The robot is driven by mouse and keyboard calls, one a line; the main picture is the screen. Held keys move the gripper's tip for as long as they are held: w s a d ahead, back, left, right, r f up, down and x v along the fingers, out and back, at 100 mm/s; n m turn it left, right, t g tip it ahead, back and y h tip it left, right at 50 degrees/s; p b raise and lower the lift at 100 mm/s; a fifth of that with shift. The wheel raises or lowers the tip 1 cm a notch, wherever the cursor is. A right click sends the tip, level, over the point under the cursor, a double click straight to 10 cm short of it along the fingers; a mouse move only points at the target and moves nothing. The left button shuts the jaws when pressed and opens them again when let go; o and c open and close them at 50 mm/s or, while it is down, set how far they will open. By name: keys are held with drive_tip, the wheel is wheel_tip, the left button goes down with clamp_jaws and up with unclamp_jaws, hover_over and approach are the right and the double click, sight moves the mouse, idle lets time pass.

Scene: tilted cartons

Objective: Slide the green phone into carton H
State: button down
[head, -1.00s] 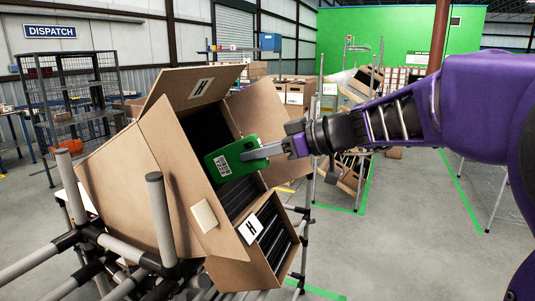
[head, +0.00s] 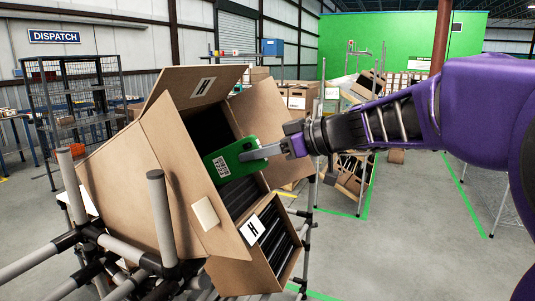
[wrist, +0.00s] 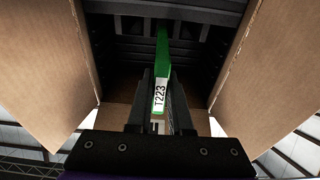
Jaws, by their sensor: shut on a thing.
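The green phone (head: 232,161) has a white label and is held at the mouth of carton H (head: 165,160). My gripper (head: 256,153) is shut on the phone's right end. In the wrist view the phone (wrist: 161,62) is seen edge-on between my fingers (wrist: 162,115), with a label reading T223. It points into the carton's dark interior, where black slotted dividers (wrist: 190,35) show. Whether the phone's far end touches a divider cannot be told.
The carton's flaps stand out on both sides of my gripper in the wrist view (wrist: 40,70). Other cartons on a stand (head: 350,180) are behind. Floor at right is clear.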

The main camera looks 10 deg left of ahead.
sight(230, 166)
drive_tip(key=shift+b+x, duration=0.85)
drive_tip(key=shift+x, duration=0.35)
drive_tip(key=shift+a+f, duration=0.1)
drive_tip(key=shift+f, duration=0.1)
drive_tip(key=shift+b+x, duration=0.9)
drive_tip(key=shift+x, duration=0.35)
drive_tip(key=shift+f, duration=0.1)
drive_tip(key=shift+f, duration=0.1)
drive_tip(key=shift+w+a+f+b, duration=0.25)
drive_tip(key=shift+a+f+b, duration=0.35)
drive_tip(key=shift+b, duration=0.35)
drive_tip(key=shift+x, duration=0.75)
drive_tip(key=shift+w+a+f, duration=0.25)
drive_tip(key=shift+a+f, duration=0.25)
drive_tip(key=shift+a, duration=0.15)
idle(0.6)
idle(0.5)
